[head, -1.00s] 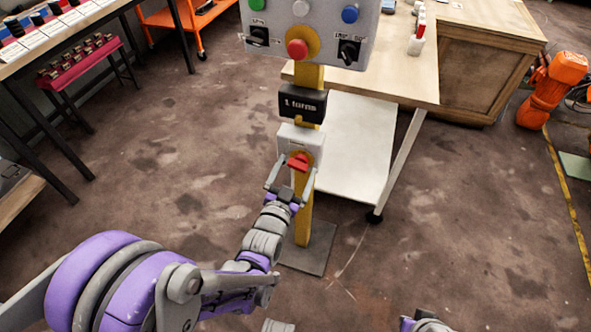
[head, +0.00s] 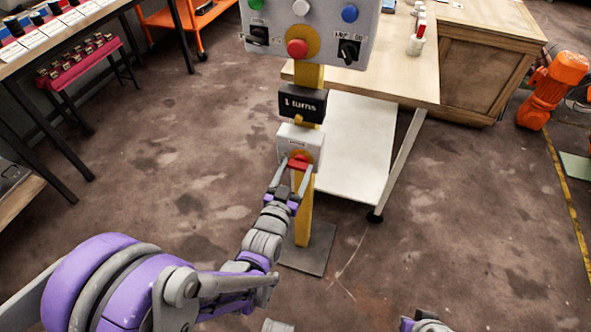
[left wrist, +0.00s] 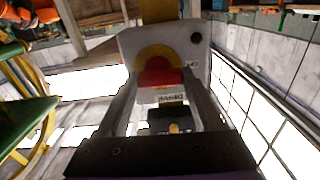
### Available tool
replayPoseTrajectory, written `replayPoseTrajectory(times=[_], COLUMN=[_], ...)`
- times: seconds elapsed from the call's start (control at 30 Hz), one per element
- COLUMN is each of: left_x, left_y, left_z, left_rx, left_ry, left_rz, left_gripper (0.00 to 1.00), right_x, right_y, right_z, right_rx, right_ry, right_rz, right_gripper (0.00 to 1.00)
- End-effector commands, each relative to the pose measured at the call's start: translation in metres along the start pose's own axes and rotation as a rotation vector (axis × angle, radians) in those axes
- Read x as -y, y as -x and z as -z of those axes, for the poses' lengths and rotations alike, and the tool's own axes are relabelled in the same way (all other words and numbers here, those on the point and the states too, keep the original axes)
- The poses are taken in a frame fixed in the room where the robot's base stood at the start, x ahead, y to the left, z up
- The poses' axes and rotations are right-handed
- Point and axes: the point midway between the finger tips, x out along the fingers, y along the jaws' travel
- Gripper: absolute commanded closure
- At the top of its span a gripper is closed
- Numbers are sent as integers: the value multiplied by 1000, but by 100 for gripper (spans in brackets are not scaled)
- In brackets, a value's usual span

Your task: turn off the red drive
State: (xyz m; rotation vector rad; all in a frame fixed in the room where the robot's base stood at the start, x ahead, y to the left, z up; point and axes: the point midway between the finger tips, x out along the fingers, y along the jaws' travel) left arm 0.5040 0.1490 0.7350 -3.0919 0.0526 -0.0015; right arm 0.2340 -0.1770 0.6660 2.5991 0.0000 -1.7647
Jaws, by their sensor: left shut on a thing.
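A grey-white box (head: 287,140) is fixed to a yellow post, with a red handle (head: 299,163) on a yellow disc on its front. My left gripper (head: 296,168) is shut on the red handle, with a finger at each side. In the left wrist view the red handle (left wrist: 158,76) lies between the two fingers (left wrist: 160,84), in front of the yellow disc and the box (left wrist: 201,62). The handle looks roughly level in the head view. A black display (head: 302,103) above the box reads what looks like "1 turns".
Above is a grey control panel (head: 272,56) with a red button (head: 297,48), coloured buttons and black switches. A wooden bench (head: 440,50) with a white lower shelf (head: 350,150) stands behind the post. The floor around the base plate (head: 318,250) is clear.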

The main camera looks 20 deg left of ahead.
Motion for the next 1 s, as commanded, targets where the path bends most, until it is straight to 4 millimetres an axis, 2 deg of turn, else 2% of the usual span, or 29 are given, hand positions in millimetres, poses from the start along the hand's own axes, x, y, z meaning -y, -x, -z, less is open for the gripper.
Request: replayPoseTrajectory(times=[0.1,0.37,0.4,0.57,0.87,1.0], left_x=[0,0,0,0,0,0], left_y=[0,0,0,0,1,14], left_z=[0,0,0,0,0,0], left_rx=[0,1,1,1,0,0], left_ry=[57,68,68,66,65,65], left_rz=[0,0,0,0,0,0], left_gripper=[88,88,31,3,3,3], right_x=[0,0,0,0,0,0], right_y=[-1,-1,-1,-1,-1,1], right_z=[0,0,0,0,0,0], right_rx=[0,0,0,0,0,0], right_ry=[0,0,0,0,0,0], right_rz=[0,0,0,0,0,0], right_gripper=[100,100,100,100,100,100])
